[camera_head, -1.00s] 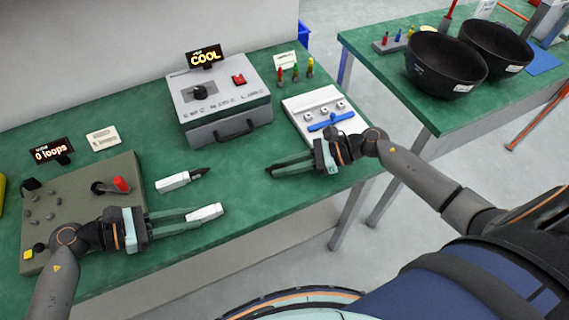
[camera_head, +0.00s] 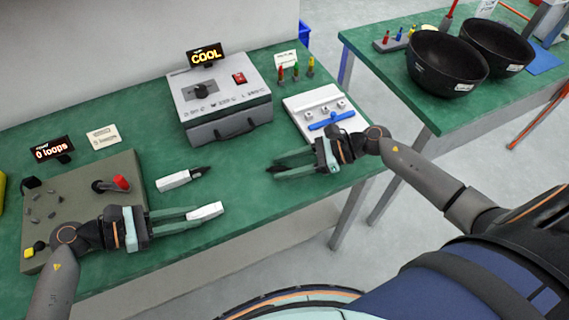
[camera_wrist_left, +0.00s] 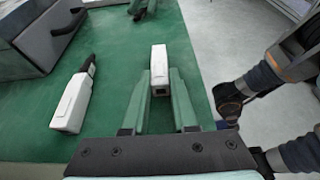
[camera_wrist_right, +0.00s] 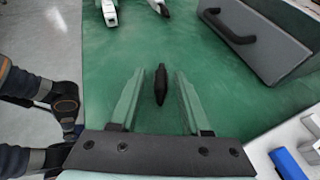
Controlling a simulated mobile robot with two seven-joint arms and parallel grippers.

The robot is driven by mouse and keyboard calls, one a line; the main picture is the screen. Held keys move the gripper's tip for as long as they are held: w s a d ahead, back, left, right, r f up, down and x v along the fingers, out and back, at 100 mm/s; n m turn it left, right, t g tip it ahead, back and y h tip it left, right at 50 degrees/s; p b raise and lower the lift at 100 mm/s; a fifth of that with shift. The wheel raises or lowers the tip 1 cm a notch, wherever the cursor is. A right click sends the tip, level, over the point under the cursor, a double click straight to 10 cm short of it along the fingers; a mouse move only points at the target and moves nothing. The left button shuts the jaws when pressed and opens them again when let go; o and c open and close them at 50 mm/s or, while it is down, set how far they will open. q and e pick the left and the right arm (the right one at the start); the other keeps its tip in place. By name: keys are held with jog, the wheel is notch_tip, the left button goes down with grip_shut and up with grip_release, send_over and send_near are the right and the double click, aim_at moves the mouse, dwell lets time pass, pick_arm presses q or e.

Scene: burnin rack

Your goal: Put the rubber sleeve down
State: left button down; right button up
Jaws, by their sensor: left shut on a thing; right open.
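The black rubber sleeve (camera_wrist_right: 160,85) is a small tapered piece. In the right wrist view it lies between the open fingertips of my right gripper (camera_wrist_right: 160,98), with green showing on both sides, so neither finger touches it. In the head view the sleeve (camera_head: 272,169) is a small dark shape at the tips of my right gripper (camera_head: 285,167), low over the bench near its front edge. My left gripper (camera_head: 192,215) is shut on a white connector housing (camera_head: 206,210), which also shows in the left wrist view (camera_wrist_left: 158,65).
A white connector with a black end (camera_head: 175,181) lies on the green bench (camera_head: 235,180). Behind stand a grey box with a COOL display (camera_head: 222,108) and a white fixture with a blue bar (camera_head: 312,102). A grey-green board (camera_head: 75,190) is at left. Bench around the sleeve is clear.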

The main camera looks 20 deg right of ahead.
jog(key=v, duration=1.2)
jog(key=shift+w+r, duration=0.1)
jog(key=shift+r, duration=0.1)
pick_arm(q)
jog(key=c, duration=0.6)
grip_release()
jog(key=shift+a, duration=0.1)
